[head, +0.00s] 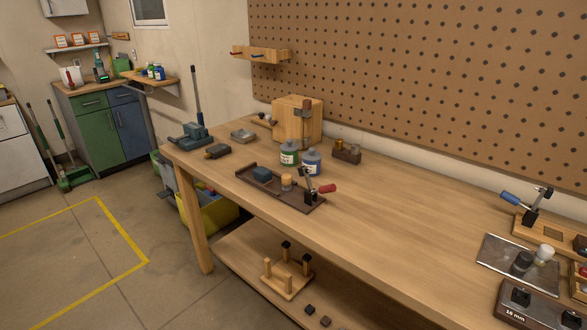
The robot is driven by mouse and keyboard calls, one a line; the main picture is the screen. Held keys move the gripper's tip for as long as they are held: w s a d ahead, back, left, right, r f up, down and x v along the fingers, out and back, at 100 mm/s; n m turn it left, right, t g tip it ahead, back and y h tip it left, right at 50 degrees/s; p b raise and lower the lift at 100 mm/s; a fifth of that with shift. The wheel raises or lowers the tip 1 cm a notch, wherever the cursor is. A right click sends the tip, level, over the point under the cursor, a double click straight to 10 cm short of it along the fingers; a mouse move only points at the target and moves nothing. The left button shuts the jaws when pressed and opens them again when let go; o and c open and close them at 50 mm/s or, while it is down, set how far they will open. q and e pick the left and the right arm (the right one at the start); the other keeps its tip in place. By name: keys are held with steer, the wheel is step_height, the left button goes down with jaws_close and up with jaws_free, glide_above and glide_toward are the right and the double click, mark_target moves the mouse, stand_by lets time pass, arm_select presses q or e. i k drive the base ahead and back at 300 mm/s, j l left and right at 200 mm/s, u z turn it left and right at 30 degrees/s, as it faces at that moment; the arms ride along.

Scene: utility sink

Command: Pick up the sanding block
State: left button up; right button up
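No label marks the sanding block, and I cannot tell for sure which block it is. A blue-grey block (262,174) lies in a dark brown tray (243,178) on the wooden workbench (370,210). A dark block with a brownish end (217,151) lies near the bench's far left end. A flat grey piece (243,136) lies just behind it. Neither of my grippers shows in the head view.
A green-labelled jar (289,154) and a blue-labelled jar (311,163) stand behind the tray. A red-handled clamp (311,190) stands at its right end. A wooden box (297,121) is at the back. The bench middle is clear. A metal plate (512,262) lies right.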

mark_target(262, 174)
steer(key=i+j+z, duration=0.2)
steer(key=z, duration=0.2)
steer(key=i+j+z, duration=0.15)
steer(key=j+z, duration=0.25)
